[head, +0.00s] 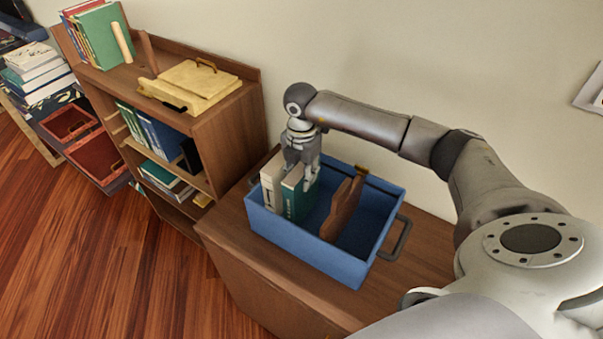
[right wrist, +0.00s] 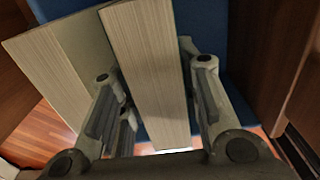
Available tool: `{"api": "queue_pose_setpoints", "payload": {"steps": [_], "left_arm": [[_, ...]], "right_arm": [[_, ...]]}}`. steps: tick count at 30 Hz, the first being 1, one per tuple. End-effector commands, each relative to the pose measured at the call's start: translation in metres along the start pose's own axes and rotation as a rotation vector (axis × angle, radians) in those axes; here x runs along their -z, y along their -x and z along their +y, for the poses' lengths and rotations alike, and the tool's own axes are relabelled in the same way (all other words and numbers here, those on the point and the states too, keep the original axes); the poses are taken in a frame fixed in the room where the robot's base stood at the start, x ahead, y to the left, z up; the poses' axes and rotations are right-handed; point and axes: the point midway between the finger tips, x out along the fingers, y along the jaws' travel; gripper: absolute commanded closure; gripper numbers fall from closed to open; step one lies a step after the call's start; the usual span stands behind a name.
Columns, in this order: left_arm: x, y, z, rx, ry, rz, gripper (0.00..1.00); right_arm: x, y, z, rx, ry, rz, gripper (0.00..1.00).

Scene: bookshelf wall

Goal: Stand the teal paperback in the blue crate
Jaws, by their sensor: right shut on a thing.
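The teal paperback (head: 299,200) stands upright inside the blue crate (head: 305,252), near its left end. My right gripper (head: 300,178) reaches down from above and is shut on the teal paperback near its top. In the right wrist view a pale page block (right wrist: 150,75) sits between the two fingers. A cream book (head: 270,188) stands close beside it on the left, and one finger is between the two books. The teal paperback's bottom edge is hidden by the crate wall, so its contact with the floor cannot be told. My left gripper is not in view.
A brown wooden divider (head: 343,208) stands in the crate to the right of the books, with free room around it. The crate rests on a low wooden cabinet (head: 262,270). A bookcase (head: 222,130) with books and a yellow box (head: 190,86) stands at left.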

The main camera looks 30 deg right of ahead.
Motion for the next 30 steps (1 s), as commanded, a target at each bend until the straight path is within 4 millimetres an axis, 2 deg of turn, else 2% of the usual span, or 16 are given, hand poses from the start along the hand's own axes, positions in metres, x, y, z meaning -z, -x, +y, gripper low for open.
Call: {"api": "queue_pose_setpoints", "payload": {"steps": [1, 2, 3, 11, 16, 20, 30], "left_arm": [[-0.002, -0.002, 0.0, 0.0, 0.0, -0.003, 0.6], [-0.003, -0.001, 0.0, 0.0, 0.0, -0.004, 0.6], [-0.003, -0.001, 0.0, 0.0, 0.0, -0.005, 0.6], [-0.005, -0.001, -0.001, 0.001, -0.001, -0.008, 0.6], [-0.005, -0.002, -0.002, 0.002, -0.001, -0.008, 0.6], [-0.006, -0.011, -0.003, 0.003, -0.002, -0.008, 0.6], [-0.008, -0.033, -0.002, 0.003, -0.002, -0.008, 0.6]], "right_arm": [[0.0, -0.002, 0.001, -0.003, 0.0, 0.0, 1.0], [0.0, -0.002, 0.0, 0.0, 0.0, 0.0, 0.65], [0.0, -0.001, 0.0, 0.0, 0.0, 0.0, 0.59], [0.0, -0.001, 0.0, 0.0, 0.0, 0.0, 0.59], [0.0, 0.006, 0.001, -0.003, 0.0, 0.0, 0.59], [-0.001, 0.027, 0.001, -0.006, 0.0, -0.003, 0.59], [0.0, 0.098, 0.001, -0.005, 0.0, -0.002, 0.59]]}}
